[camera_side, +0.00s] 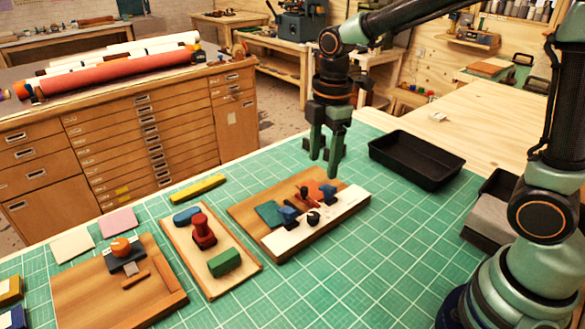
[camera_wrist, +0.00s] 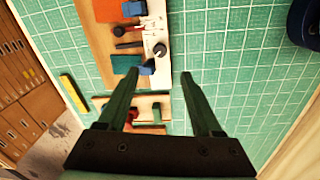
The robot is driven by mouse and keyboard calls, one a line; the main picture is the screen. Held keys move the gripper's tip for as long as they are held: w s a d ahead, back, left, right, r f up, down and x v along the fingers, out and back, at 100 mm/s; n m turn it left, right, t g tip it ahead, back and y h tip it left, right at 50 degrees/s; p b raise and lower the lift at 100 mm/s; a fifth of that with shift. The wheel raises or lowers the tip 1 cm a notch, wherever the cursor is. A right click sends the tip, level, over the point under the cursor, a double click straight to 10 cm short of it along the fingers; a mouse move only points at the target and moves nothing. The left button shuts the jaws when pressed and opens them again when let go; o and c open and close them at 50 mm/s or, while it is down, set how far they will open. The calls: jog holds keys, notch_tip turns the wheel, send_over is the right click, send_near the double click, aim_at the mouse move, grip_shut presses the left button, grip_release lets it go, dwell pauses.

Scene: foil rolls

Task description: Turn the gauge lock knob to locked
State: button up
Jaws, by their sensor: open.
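A wooden board with a white strip (camera_side: 341,216) lies on the green mat in the side view. A small dark knob (camera_side: 313,218) stands on the white strip, between two blue clamp-like pieces (camera_side: 288,215). In the wrist view the knob (camera_wrist: 159,50) shows a light mark on top, near the strip's edge; its exact setting is too small to tell. My gripper (camera_side: 325,160) is open and empty, pointing down above the back of the board, clear of the knob. In the wrist view my gripper (camera_wrist: 159,78) has its fingers spread, with the knob beyond the fingertips.
A tray with a red stamp-like piece (camera_side: 203,231) and a green block (camera_side: 225,262) lies left of the board. A larger wooden board (camera_side: 90,297) is further left. A black tray (camera_side: 416,160) stands at the back right. The mat in front is clear.

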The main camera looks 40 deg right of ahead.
aim_at(313, 215)
jog(key=f, duration=0.4)
jog(key=f+n, duration=0.1)
jog(key=f, duration=0.4)
jog(key=w+f+n, duration=0.1)
jog(key=f, duration=0.4)
jog(key=shift+a+f+g, duration=0.1)
jog(key=shift+a+g, duration=0.3)
grip_shut()
